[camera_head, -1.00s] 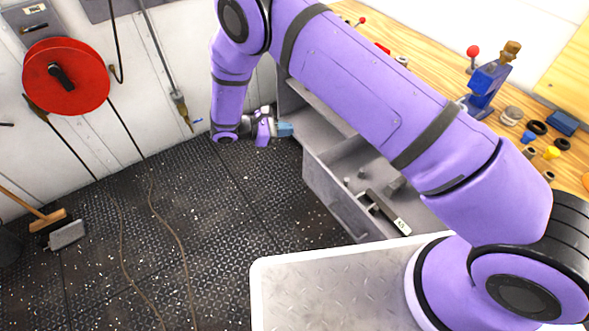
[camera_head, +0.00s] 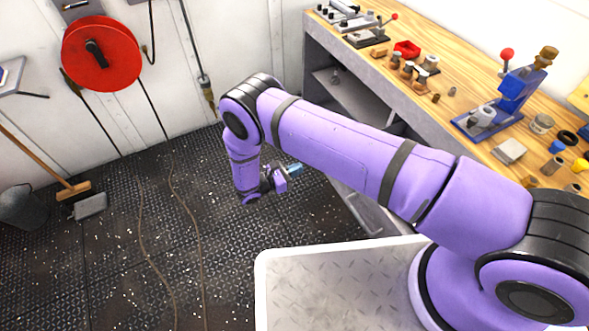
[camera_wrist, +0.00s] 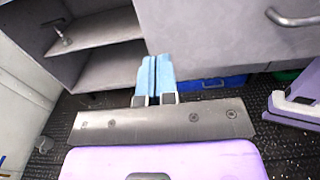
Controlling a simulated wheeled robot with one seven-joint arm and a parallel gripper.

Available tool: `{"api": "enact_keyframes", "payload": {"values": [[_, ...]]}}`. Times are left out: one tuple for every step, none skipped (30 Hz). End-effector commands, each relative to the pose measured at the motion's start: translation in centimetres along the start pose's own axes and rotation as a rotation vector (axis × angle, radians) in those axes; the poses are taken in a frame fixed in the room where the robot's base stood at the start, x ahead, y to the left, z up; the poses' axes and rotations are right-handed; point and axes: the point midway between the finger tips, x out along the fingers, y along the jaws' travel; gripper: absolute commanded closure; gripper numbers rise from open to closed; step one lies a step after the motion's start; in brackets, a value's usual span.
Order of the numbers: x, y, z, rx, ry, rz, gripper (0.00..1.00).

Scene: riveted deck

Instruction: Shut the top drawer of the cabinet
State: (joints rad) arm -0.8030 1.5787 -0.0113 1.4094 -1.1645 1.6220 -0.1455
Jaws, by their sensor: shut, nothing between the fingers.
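The grey cabinet (camera_head: 318,57) stands under the wooden workbench. Part of a drawer front (camera_head: 362,207) with a bar handle shows below my arm. My arm hides the drawer's inside, so how far it stands open cannot be told in the head view. In the wrist view the grey drawer front (camera_wrist: 220,38) fills the top right, with its metal handle (camera_wrist: 294,18) at the right. My gripper (camera_head: 294,168) is shut and empty, left of the drawer front. Its pale blue fingers (camera_wrist: 157,74) point toward the front's lower left edge; contact cannot be told.
An open shelf compartment (camera_wrist: 100,65) lies left of the drawer front. A blue bin (camera_wrist: 208,83) sits beneath. A broom (camera_head: 75,190) and a dark bucket (camera_head: 22,208) stand far left.

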Motion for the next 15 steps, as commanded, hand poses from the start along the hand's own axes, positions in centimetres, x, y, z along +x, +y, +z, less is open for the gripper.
{"api": "enact_keyframes", "payload": {"values": [[1.1,0.0,0.0,-0.001,-0.001,-0.004,1.0],[1.7,0.0,0.0,-0.002,-0.001,-0.005,1.0],[2.4,0.0,0.0,-0.002,-0.001,-0.004,1.0],[3.0,0.0,0.0,-0.001,-0.001,-0.003,1.0],[3.5,0.0,0.0,-0.001,0.0,-0.004,1.0],[4.3,0.0,0.0,-0.001,0.0,-0.004,1.0],[4.8,0.0,0.0,-0.001,0.0,-0.003,1.0],[5.4,-0.1,0.0,-0.002,-0.001,-0.004,1.0],[6.1,-0.1,0.0,-0.002,-0.001,-0.005,1.0],[6.6,-0.1,0.1,-0.001,-0.001,-0.004,1.0],[7.1,0.0,0.1,-0.001,0.0,-0.003,1.0],[7.7,0.0,0.0,0.0,0.0,-0.005,1.0],[8.1,0.0,0.0,0.0,0.0,-0.004,1.0],[8.5,0.0,0.0,0.0,0.001,-0.003,1.0],[8.9,-0.1,0.0,0.0,0.001,-0.003,1.0]]}}
